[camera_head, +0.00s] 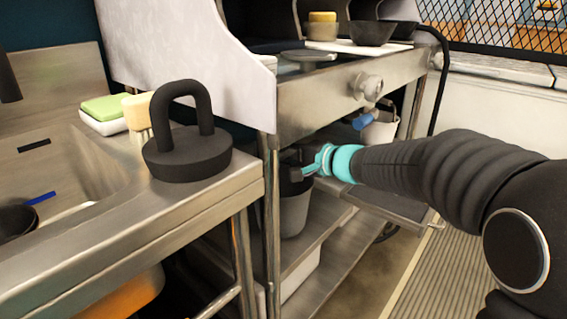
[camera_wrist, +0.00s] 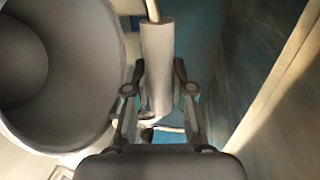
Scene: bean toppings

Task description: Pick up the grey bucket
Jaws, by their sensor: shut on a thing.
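The grey bucket (camera_head: 294,214) stands under the metal counter, on or just above the lower shelf; I cannot tell whether it touches. My gripper (camera_head: 300,168) is at the bucket's top, and the dark end of the gripper hides part of its rim. In the wrist view, my gripper (camera_wrist: 158,78) has its two fingers on either side of the grey cylindrical handle grip (camera_wrist: 157,48) and is shut on it. The wide open mouth of the bucket (camera_wrist: 88,105) fills the left of that view. The bucket looks empty.
A metal counter leg (camera_head: 272,230) stands just left of the bucket. A pale bucket with a blue grip (camera_head: 380,131) hangs further back right. A black weight-like object (camera_head: 188,152) sits on the sink counter. The striped floor mat (camera_head: 440,275) at right is clear.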

